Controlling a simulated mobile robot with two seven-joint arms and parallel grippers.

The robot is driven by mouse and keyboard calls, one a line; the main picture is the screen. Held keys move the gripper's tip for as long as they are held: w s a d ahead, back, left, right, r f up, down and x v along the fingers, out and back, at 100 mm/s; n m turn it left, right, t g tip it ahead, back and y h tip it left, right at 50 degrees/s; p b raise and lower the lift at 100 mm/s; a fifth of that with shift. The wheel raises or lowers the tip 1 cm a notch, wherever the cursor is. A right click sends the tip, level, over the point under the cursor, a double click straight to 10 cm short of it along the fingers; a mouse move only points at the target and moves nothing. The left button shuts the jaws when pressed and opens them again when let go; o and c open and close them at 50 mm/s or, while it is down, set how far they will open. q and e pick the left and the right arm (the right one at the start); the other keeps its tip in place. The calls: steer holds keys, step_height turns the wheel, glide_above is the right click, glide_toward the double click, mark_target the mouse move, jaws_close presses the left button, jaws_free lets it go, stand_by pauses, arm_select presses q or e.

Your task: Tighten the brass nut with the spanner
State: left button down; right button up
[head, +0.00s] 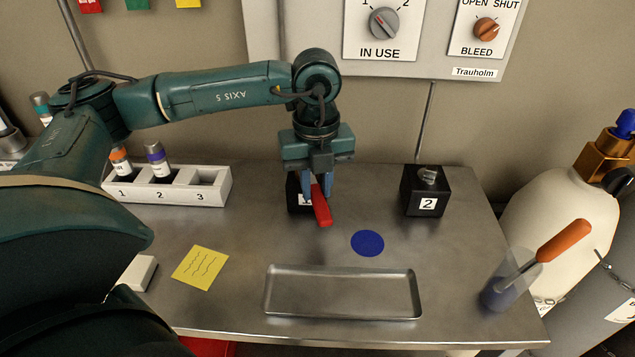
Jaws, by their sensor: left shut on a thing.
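My left gripper (317,194) points down over the middle back of the steel bench, at a black block (293,192) mostly hidden behind its fingers. It is shut on a red-handled tool (322,208), which looks like the spanner. The handle slants down toward the front; the tool's head is hidden by the gripper and block. I cannot make out a brass nut at this block; its top is covered. A second black block (423,200), labelled 2, stands to the right with a grey metal fitting on top. My right gripper is not in view.
An empty metal tray (343,314) lies at the front, with a blue disc (367,243) behind it. A white rack (213,189) with vials stands left, near a yellow note (200,267). A clear beaker (497,294) with an orange-handled tool stands right, beside a white bottle (550,215).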

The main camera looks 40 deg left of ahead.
arm_select(q)
steer(key=shift+s+a+m+b, duration=0.2)
steer(key=shift+m+b, duration=0.1)
steer(key=shift+m, duration=0.1)
steer(key=shift+s+a+m, duration=0.2)
steer(key=shift+a+m, duration=0.05)
steer(key=shift+m, duration=0.25)
steer(key=shift+a, duration=0.1)
steer(key=shift+s+a+m+b, duration=0.4)
steer(key=shift+m+b, duration=0.2)
steer(key=shift+m, duration=0.3)
steer(key=shift+a, duration=0.1)
